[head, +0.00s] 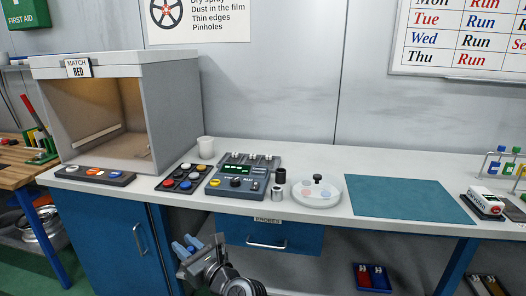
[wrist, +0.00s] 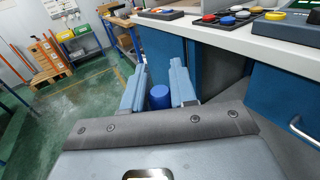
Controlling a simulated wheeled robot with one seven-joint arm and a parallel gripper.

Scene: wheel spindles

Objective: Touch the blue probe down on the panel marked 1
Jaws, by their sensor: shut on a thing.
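My gripper (wrist: 160,88) has pale blue fingers on both sides of a blue cylinder, which I take for the blue probe (wrist: 160,97); it is shut on it. Only the probe's rounded end shows; the rest is hidden by my gripper. In the head view my gripper (head: 187,246) is low in front of the bench, below the worktop edge and left of the drawer marked PROBES (head: 290,238). The probe cannot be made out there. No panel with a readable 1 shows in either view.
On the worktop (head: 340,212) are a grey booth (head: 175,100), a button bar (head: 95,175), a tray of coloured discs (head: 172,186), a grey meter (head: 230,190), a white dish (head: 330,200) and a teal mat (head: 410,198). The blue cabinet (wrist: 178,50) stands close beside my gripper.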

